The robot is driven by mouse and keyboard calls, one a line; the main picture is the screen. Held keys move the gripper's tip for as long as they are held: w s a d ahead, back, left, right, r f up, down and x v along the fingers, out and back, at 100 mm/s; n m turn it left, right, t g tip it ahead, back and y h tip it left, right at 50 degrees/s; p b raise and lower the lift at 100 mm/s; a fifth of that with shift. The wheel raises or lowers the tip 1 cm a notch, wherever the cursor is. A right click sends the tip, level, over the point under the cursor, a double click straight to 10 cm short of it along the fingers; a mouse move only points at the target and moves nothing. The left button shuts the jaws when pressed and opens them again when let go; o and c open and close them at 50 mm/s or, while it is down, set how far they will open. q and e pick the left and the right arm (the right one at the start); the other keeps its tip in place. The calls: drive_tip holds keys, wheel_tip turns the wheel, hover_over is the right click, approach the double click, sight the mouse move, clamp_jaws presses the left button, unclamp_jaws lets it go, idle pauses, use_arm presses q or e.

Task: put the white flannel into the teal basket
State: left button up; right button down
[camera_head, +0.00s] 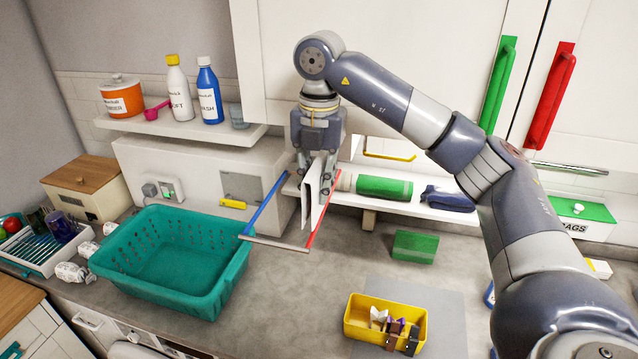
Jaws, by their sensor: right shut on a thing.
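The teal basket (170,278) stands on the counter at the left, with perforated sides, and its visible inside is empty. My right gripper (315,180) is shut on the white flannel (311,205), to the right of the basket and above the counter. The flannel hangs down from the fingers as a narrow folded sheet. Its lower part is within the outline of a frame with a blue arm (266,204), a red arm (326,206) and a pale front bar (276,243). I cannot tell whether the flannel touches this frame. My left gripper is not in view.
A shelf (185,131) with bottles and an orange tub is above the basket. A dish rack (42,252) stands left of it. A yellow box (385,322) with small items and a green block (414,246) are at the right. Bare counter lies between basket and yellow box.

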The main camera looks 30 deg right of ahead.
drive_tip(key=w+a, duration=1)
drive_tip(key=w, duration=0.2)
idle(0.6)
